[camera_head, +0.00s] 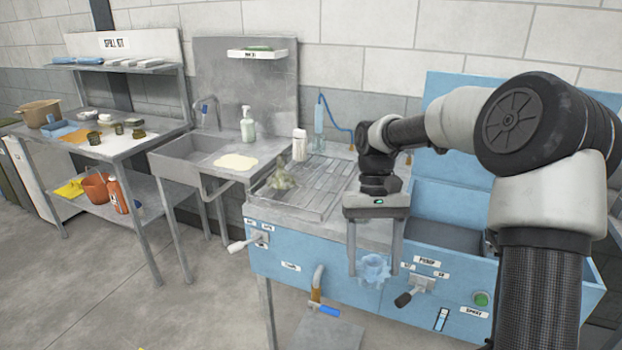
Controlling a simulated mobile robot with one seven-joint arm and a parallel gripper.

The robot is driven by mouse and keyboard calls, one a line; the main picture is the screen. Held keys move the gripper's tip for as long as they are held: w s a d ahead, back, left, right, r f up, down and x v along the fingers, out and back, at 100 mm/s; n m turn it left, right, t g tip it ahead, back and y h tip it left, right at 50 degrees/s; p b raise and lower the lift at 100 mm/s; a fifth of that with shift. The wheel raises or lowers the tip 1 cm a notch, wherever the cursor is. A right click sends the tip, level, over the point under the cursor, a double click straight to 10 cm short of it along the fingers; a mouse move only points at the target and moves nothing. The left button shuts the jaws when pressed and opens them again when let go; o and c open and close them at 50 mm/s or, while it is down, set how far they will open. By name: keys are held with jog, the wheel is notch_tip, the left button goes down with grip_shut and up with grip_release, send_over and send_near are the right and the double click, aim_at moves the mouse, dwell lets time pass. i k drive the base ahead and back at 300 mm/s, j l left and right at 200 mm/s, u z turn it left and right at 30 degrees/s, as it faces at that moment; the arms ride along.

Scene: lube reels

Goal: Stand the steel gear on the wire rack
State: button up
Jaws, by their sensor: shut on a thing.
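My gripper (374,272) points down in front of the blue washer cabinet, at the right of centre. Its two fingers are shut on the steel gear (375,270), a toothed wheel that looks bluish against the blue front panel. The gear hangs between the fingertips with its toothed outline towards the camera, in front of the cabinet's front edge. The wire rack (325,187) appears to be the grey slatted grid on the worktop, behind and to the left of my gripper. Part of the worktop behind my gripper is hidden by my arm.
A blue hose (338,122) rises behind. Levers (408,297) project from the cabinet front. A sink (200,155) stands left. The grid's middle looks clear.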

aim_at(316, 188)
jog(key=i+j+z, duration=0.15)
jog(key=j+z, duration=0.15)
jog(key=j, duration=0.55)
jog(key=j+z, duration=0.35)
jog(key=j, duration=0.5)
jog(key=i+j+z, duration=0.15)
jog(key=i+j, duration=0.35)
